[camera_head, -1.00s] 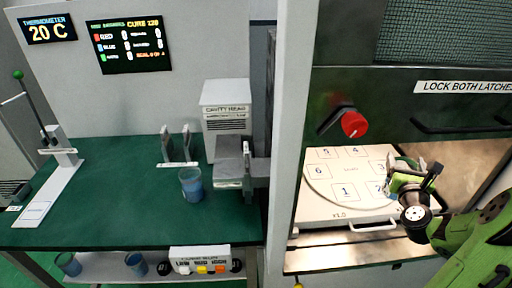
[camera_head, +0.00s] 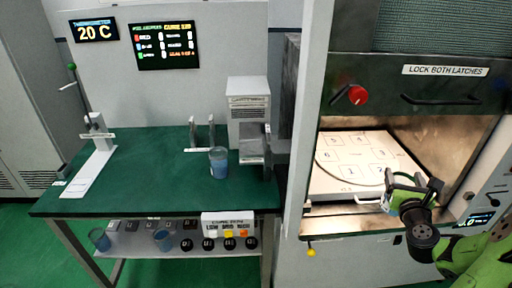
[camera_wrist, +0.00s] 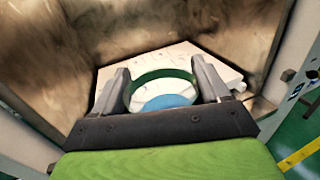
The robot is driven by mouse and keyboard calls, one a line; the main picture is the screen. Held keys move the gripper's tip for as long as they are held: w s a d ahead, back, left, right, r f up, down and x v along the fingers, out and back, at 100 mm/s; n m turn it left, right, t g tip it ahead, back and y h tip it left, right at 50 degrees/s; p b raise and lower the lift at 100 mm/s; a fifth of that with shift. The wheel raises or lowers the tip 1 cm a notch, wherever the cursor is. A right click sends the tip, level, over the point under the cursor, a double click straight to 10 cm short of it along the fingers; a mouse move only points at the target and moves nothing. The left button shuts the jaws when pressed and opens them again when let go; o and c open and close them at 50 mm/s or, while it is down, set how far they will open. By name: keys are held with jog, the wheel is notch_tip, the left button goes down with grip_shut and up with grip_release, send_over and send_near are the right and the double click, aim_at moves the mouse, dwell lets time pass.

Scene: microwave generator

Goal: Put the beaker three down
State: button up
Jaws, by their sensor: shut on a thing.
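My gripper (camera_head: 404,184) is at the front right of the open chamber, by the white numbered plate (camera_head: 330,183). It is shut on a clear beaker (camera_wrist: 160,76) with a green rim and blue contents, seen between the fingers in the wrist view. In the head view the held beaker is mostly hidden by the gripper. Another beaker with blue contents (camera_head: 219,163) stands on the green bench. Two more blue beakers (camera_head: 99,240) (camera_head: 163,241) stand on the lower shelf. I cannot tell which beaker is number three.
The chamber's raised door carries a red knob (camera_head: 357,95) and a "lock both latches" label (camera_head: 445,70). A grey post (camera_head: 318,110) separates the chamber from the green bench (camera_head: 140,190). The plate's numbered spots look empty.

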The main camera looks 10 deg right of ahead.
jog(key=shift+w+a+f+y, duration=0.2)
jog(key=shift+f+y, duration=0.1)
jog(key=s+a+f+n+g+y, duration=0.1)
jog(key=a+f+n+y, duration=0.4)
jog(key=a, duration=0.6)
jog(key=a+f+n+g+y, duration=0.3)
jog(key=a+f+n+y, duration=0.2)
jog(key=a+y, duration=0.4)
jog(key=s+a+f+n+g+y, duration=0.1)
jog(key=a+f+n+y, duration=0.4)
jog(key=a, duration=0.8)
jog(key=y, duration=0.2)
jog(key=shift+s+f+n+g+y, duration=0.25)
jog(key=shift+s+n+g+y, duration=0.05)
jog(key=shift+n+g, duration=0.1)
